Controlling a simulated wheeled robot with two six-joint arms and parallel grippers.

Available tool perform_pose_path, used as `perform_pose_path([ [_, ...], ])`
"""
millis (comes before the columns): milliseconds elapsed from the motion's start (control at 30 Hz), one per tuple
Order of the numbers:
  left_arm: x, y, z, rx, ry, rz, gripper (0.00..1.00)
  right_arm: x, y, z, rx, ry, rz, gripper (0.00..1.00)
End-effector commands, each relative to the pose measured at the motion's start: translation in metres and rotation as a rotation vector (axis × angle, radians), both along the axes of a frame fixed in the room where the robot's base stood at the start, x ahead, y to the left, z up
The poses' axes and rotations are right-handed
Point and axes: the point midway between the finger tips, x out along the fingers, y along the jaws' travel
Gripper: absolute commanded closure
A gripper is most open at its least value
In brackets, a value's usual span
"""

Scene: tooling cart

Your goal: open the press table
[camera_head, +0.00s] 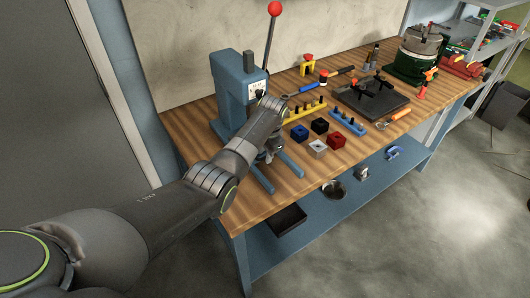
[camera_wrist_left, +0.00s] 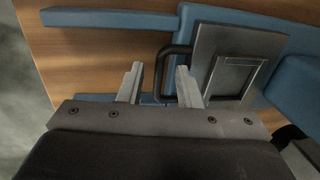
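The blue press (camera_head: 228,84) stands at the left end of the wooden bench, with a long lever topped by a red knob. Its blue base rails reach toward the bench's front edge. In the left wrist view, a grey square plate (camera_wrist_left: 212,45) of the press has a dark bent handle (camera_wrist_left: 161,72) on its left side. My left gripper (camera_head: 265,156) is at the front of the press, and its arm hides part of it. In the wrist view the left gripper (camera_wrist_left: 159,87) is open, with the handle between its fingers, closer to the right finger. Contact cannot be told. The right gripper is out of view.
Coloured blocks (camera_head: 319,126) and peg racks lie on the wooden bench (camera_head: 240,206) right of the press. A dark plate (camera_head: 372,98) and a green machine (camera_head: 414,62) stand farther right. A blue lower shelf (camera_head: 318,214) holds a few items.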

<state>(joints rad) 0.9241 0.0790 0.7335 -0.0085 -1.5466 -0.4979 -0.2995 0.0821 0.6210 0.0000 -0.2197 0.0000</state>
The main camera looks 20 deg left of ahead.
Motion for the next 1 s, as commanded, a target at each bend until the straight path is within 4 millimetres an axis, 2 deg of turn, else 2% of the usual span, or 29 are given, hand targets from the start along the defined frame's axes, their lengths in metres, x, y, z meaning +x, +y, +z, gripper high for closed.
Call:
perform_pose_path([
  [367, 0.0, 0.001, -0.003, 0.0, -0.001, 0.0, 0.7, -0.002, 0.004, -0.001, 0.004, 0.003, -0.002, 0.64],
  [600, 0.0, 0.001, -0.003, 0.0, 0.0, 0.0, 1.0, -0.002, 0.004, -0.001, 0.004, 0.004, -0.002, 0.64],
  [867, 0.0, 0.001, -0.003, 0.0, 0.0, 0.0, 1.0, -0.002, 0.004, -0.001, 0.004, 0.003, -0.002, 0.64],
  [1000, 0.001, -0.013, -0.004, -0.001, 0.001, -0.002, 1.0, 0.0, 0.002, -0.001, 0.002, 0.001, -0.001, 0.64],
])
